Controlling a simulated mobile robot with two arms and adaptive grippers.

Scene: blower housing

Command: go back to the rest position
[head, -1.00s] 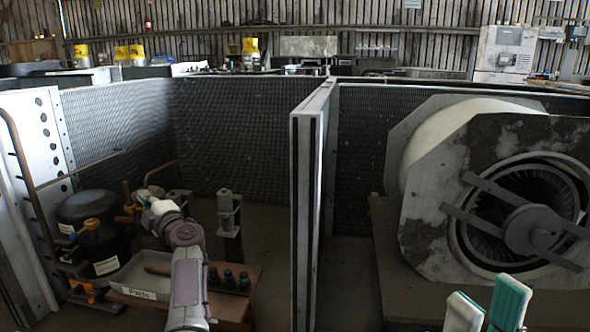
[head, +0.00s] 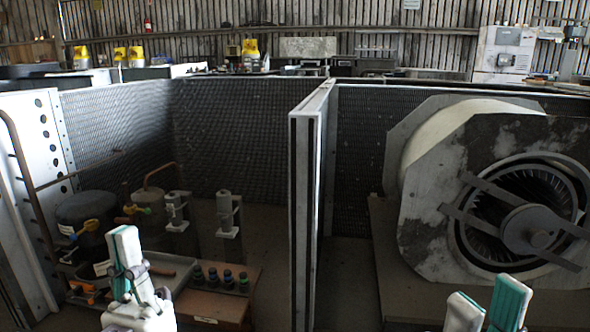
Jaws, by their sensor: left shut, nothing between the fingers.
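My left gripper (head: 128,252) is upright in the lower left of the head view, in front of the parts tray and the wooden board. Its pale fingers with a green pad are shut and hold nothing. My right gripper (head: 488,302) is at the bottom edge, right of centre, in front of the blower housing (head: 430,215). Its two fingertips stand apart with nothing visible between them. Only the fingertips of the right gripper show; the rest is below the frame.
A parts tray (head: 165,262) and a board with small dark-capped bottles (head: 228,280) lie close behind my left gripper. A dark tank (head: 85,215) stands left. A tall partition (head: 305,200) divides the two bays. The floor just right of it is clear.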

